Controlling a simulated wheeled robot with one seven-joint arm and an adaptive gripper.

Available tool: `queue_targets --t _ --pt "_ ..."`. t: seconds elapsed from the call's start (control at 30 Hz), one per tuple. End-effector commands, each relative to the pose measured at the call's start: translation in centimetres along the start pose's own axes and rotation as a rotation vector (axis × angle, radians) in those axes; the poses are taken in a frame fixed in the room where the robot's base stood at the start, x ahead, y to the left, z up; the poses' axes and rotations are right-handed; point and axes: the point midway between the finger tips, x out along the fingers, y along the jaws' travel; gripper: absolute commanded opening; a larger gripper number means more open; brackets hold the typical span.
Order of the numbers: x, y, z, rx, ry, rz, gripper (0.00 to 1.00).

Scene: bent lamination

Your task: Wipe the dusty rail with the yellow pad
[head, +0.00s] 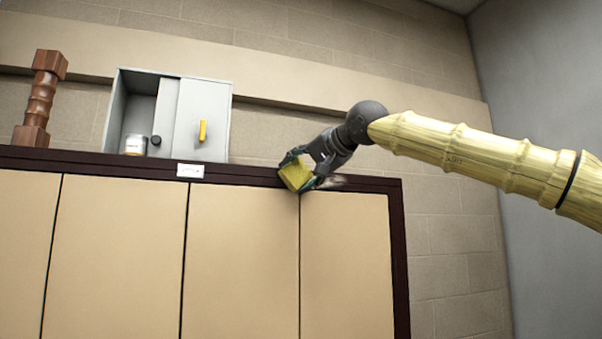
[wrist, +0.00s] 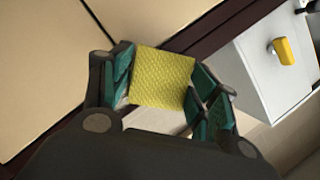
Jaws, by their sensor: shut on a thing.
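The yellow pad (head: 296,175) is held by my gripper (head: 303,171) at the dark brown rail (head: 245,175) along the top front of the cabinet. In the wrist view the pad (wrist: 163,78) sits between two green-lined fingers, and the gripper (wrist: 164,90) is shut on it. The pad appears at the rail's front face; whether it touches is hard to tell. A pale grey dusty patch (head: 338,181) shows on the rail just right of the gripper. The gripper hides the stretch of rail behind it.
A grey metal box (head: 218,125) with a yellow handle stands on the cabinet top, left of my gripper; it also shows in the wrist view (wrist: 262,75). A jar (head: 135,146) sits in its open side. A turned wooden post (head: 42,95) stands far left. A white label (head: 190,171) is on the rail.

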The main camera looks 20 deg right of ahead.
Motion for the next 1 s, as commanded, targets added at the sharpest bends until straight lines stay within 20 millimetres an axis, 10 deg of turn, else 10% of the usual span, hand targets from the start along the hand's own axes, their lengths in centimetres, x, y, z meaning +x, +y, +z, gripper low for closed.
queue_targets --t 1.0 --pt "1.4 0.0 -0.6 0.0 0.0 0.0 0.41"
